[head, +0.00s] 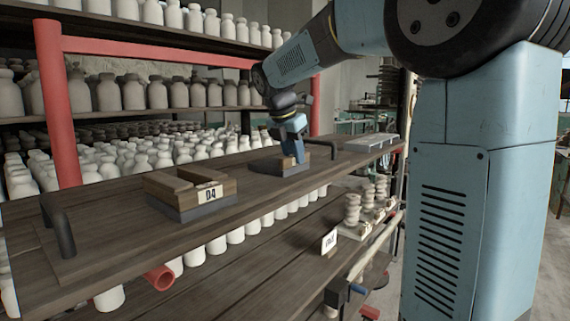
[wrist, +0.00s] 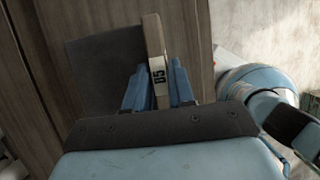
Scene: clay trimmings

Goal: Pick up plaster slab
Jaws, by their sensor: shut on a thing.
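My gripper (head: 294,157) reaches down to the wooden shelf top. It is shut on a narrow tan block with a white label (wrist: 157,72), which seems to read D5. The block stands between my two blue fingers in the wrist view. A dark grey base (wrist: 92,78) lies beside and partly under it; I cannot tell whether the block touches the base. The base also shows in the head view (head: 291,170). A flat pale grey slab (head: 371,142) lies farther right on the shelf. I cannot tell from looks which piece is the plaster slab.
Tan blocks labelled D4 (head: 207,192) sit on a grey base to the left. Dark handles (head: 62,232) stand at the shelf's ends. A red frame post (head: 56,105) rises behind. White bottles fill the racks. Stacked pale pieces (head: 352,210) stand on the lower shelf.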

